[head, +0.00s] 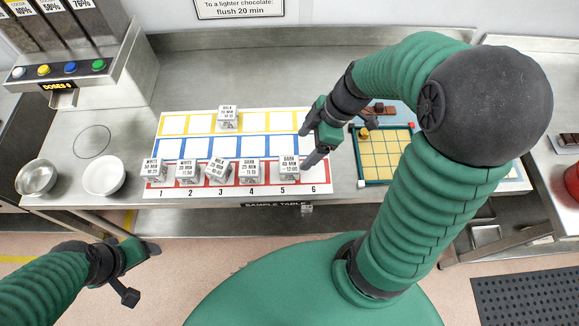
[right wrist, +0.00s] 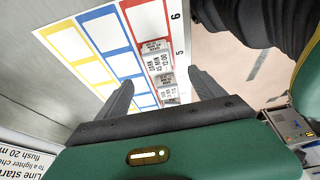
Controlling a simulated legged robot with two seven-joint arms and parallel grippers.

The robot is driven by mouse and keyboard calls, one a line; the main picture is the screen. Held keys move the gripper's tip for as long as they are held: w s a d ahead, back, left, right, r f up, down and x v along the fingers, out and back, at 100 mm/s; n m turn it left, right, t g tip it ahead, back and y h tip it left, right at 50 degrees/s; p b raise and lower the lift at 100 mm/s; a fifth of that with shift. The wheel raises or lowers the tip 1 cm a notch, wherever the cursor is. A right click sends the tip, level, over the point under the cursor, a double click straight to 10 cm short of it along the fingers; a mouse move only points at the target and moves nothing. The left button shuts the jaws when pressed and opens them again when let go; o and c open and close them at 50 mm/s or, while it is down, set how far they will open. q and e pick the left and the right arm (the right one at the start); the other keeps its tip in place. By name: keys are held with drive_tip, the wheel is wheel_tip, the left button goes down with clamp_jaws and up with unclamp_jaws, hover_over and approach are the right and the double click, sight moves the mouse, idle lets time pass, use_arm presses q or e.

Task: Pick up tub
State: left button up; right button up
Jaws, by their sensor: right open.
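Small white labelled tubs stand on a numbered board (head: 323,186) with yellow, blue and red rows. Several are in the red row, columns 1 to 5; the column 5 tub (head: 289,169) reads DARK. Another tub (head: 227,117) stands in yellow column 3. My right gripper (head: 308,146) is open and empty, above the board's right end, up and right of the DARK tub. In the right wrist view the DARK tub (right wrist: 156,53) shows beyond the open fingers, with other tubs nearer, partly hidden by my gripper. My left gripper (head: 144,272) is open and empty in front of the table.
A metal bowl (head: 37,177) and a white bowl (head: 103,176) stand left of the board. A dispenser (head: 80,75) with coloured buttons is at the back left. A yellow gridded tray (head: 377,155) lies right of the board, partly behind my right arm. The counter behind the board is clear.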

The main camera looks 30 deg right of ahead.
sight(289, 163)
drive_tip(key=x, duration=0.6)
drive_tip(key=shift+a, duration=0.2)
drive_tip(key=x, duration=0.2)
drive_tip(key=d+x, duration=0.1)
drive_tip(key=x, duration=0.2)
drive_tip(key=shift+w+f, duration=0.25)
drive_tip(key=shift+f, duration=0.1)
drive_tip(key=shift+w+f, duration=0.1)
drive_tip(key=shift+a, duration=0.15)
drive_tip(key=shift+c, duration=0.5)
drive_tip(key=shift+a, duration=0.1)
drive_tip(key=c, duration=0.5)
clamp_jaws()
drive_tip(key=shift+r, duration=0.2)
